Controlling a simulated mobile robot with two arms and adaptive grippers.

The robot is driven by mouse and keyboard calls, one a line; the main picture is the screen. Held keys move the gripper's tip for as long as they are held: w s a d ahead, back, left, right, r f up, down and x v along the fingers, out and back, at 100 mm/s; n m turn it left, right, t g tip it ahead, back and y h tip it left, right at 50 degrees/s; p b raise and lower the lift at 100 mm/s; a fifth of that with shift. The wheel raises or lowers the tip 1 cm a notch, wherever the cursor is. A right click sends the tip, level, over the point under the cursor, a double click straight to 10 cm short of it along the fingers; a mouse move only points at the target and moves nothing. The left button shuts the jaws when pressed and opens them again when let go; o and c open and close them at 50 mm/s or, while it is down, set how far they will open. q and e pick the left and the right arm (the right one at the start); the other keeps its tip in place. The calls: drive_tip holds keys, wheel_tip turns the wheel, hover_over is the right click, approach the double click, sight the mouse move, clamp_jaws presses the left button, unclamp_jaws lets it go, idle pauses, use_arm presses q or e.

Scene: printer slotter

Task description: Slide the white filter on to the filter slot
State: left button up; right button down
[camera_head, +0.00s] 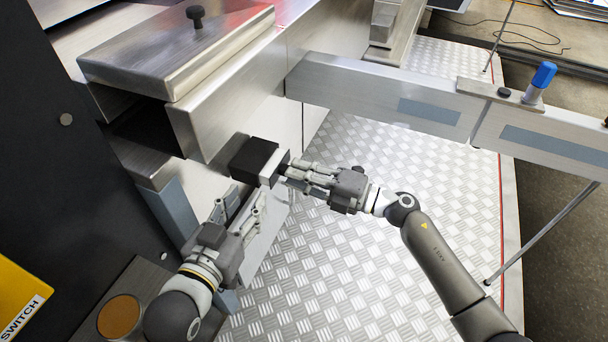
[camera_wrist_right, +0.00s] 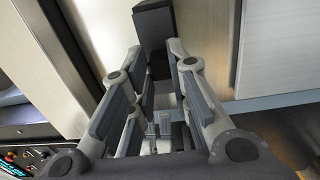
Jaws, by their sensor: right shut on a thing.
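A filter block (camera_head: 254,159) with a black body and a light grey-white end plate is at the tip of my right gripper (camera_head: 287,173). My right gripper is shut on its near end and holds it above the metal floor. Its black part also shows in the right wrist view (camera_wrist_right: 153,28), beyond the fingers. A dark rectangular opening (camera_head: 143,128), which looks like the filter slot, lies under the steel box, left of the block and apart from it. My left gripper (camera_head: 240,203) is below the block, with its fingers apart and nothing visible between them.
A steel box (camera_head: 180,50) with a black knob (camera_head: 196,15) overhangs the opening. A metal rail (camera_head: 390,92) with a blue-capped knob (camera_head: 543,75) crosses at the right. A yellow switch panel (camera_head: 20,295) is at lower left. The checkered floor (camera_head: 340,260) is clear.

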drive_tip(key=shift+x, duration=1.15)
drive_tip(key=shift+a, duration=0.1)
idle(0.6)
drive_tip(key=c, duration=1.3)
unclamp_jaws()
drive_tip(key=shift+f, duration=0.1)
drive_tip(key=v, duration=1.2)
